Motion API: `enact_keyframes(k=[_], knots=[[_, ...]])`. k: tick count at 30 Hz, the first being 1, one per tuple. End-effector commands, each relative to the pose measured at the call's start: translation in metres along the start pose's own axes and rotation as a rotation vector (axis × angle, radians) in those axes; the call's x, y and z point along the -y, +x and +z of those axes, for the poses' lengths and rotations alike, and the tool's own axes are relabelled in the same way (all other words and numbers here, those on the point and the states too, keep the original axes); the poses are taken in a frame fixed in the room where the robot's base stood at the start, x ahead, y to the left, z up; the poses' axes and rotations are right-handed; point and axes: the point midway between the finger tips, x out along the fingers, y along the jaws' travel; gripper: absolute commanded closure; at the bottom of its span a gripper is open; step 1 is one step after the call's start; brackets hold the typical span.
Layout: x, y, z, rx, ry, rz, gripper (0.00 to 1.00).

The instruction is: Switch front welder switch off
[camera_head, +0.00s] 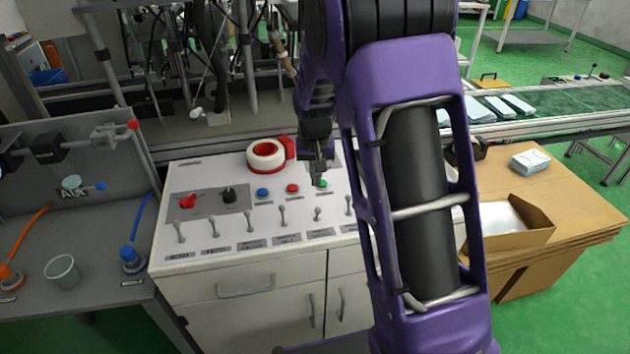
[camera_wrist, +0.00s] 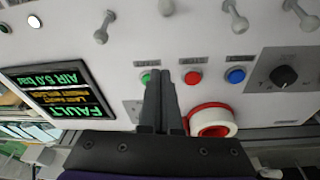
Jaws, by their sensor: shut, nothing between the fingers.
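A white sloped control panel (camera_head: 240,250) carries a row of several metal toggle switches, among them one at the left end (camera_head: 180,231) and one below the green button (camera_head: 317,214). Their labels are too small to read, so I cannot tell which is the front welder switch. Toggles also show along the top of the wrist view, such as one at the top left (camera_wrist: 102,28). My gripper (camera_head: 318,182) is shut and empty, pointing down over the panel by the green button (camera_head: 324,184). In the wrist view its fingertips (camera_wrist: 160,74) appear between the green and red buttons, apart from the toggles.
Red (camera_head: 292,188) and blue (camera_head: 263,193) buttons, a red knob (camera_head: 188,200) and a black knob (camera_head: 229,194) sit behind the toggles. A red-and-white tape roll (camera_head: 266,155) lies at the panel's back. A screen (camera_wrist: 60,90) reads FAULT. My arm hides the panel's right side.

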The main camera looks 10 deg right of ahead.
Motion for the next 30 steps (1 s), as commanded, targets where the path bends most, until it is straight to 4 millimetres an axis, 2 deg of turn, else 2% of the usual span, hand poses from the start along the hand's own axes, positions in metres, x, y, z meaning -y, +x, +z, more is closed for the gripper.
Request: enact_keyframes(k=[1,6,12,18,30], knots=[[-0.001,-0.012,0.006,-0.001,-0.001,-0.001,1.00],[-0.004,-0.042,0.030,-0.002,-0.002,-0.002,1.00],[-0.008,-0.067,0.050,-0.001,0.000,-0.001,1.00],[-0.009,-0.078,0.060,0.001,0.000,0.000,1.00],[-0.010,-0.079,0.061,0.001,0.000,0.000,1.00]])
